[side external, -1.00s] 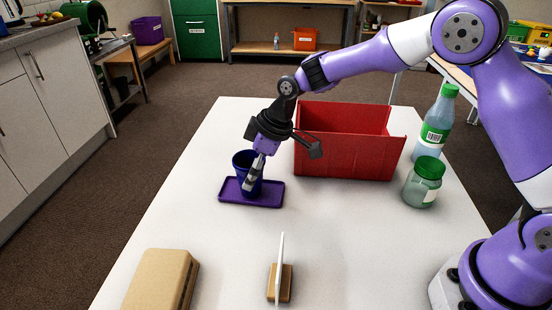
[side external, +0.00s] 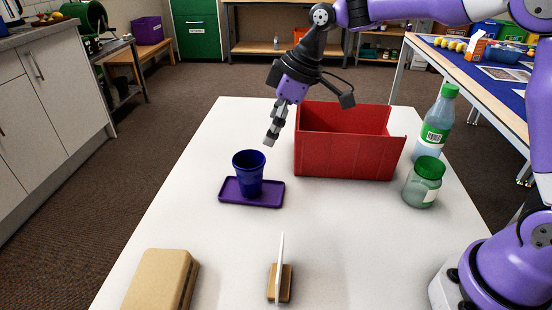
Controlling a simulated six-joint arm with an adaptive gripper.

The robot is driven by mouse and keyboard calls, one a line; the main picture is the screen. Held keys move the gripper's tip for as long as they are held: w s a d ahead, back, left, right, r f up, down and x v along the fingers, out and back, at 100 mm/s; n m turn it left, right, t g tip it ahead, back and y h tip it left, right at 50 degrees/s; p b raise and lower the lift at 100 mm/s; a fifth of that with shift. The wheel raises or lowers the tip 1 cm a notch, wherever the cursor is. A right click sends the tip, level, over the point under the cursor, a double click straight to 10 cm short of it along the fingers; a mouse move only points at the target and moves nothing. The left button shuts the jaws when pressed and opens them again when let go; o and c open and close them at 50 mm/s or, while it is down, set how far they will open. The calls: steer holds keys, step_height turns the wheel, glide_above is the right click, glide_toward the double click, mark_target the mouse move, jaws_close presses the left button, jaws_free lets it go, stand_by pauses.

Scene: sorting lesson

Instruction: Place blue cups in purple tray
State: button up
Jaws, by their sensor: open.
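A blue cup (side external: 248,174) stands upright on the purple tray (side external: 268,199), left of the middle of the white table. My gripper (side external: 271,137) is open and empty, up and to the right of the cup and apart from it. No other blue cup is seen on the table.
A red bin (side external: 345,155) stands behind and to the right of the tray. A clear bottle (side external: 434,125) and a green-lidded jar (side external: 423,182) stand at the right. A tan block (side external: 162,280) and a small wooden stand holding a white piece (side external: 281,276) sit in front. The table's left side is clear.

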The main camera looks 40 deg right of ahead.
steer(key=s+d+r+m+t+h, duration=0.1)
steer(key=s+d+m, duration=0.3)
steer(key=s, duration=0.5)
steer(key=s+d+r+m+t+h, duration=0.1)
steer(key=s+d+m, duration=0.3)
steer(key=s, duration=0.6)
steer(key=shift+s+d+r+m+h, duration=0.3)
steer(key=shift+m+h, duration=0.2)
steer(key=shift+h, duration=0.1)
